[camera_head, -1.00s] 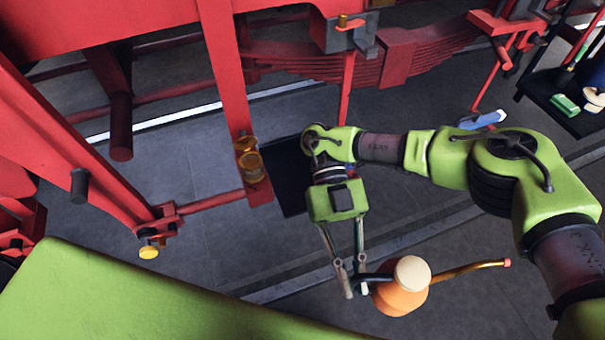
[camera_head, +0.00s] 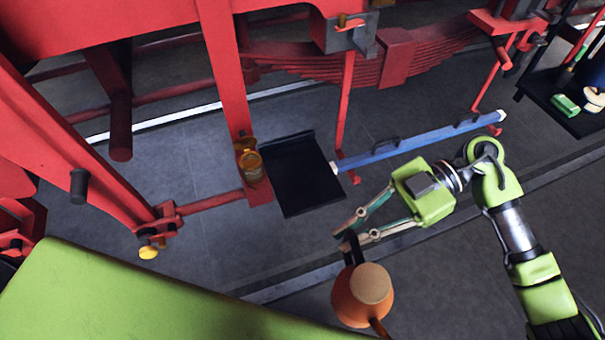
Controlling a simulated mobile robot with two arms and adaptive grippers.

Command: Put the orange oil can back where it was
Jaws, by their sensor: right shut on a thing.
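The orange oil can (camera_head: 350,297) has a pale round top and a dark handle, and hangs at the lower middle of the head view. My right gripper (camera_head: 342,238) is shut on the can's dark handle and holds the can in front of its fingers. The can's spout points toward the bottom edge and is mostly cut off by the frame. My left gripper is not in view.
A black tray (camera_head: 290,180) lies empty on the floor. A blue bar (camera_head: 420,142) lies to its right. A brass cup (camera_head: 253,165) sits on the red frame.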

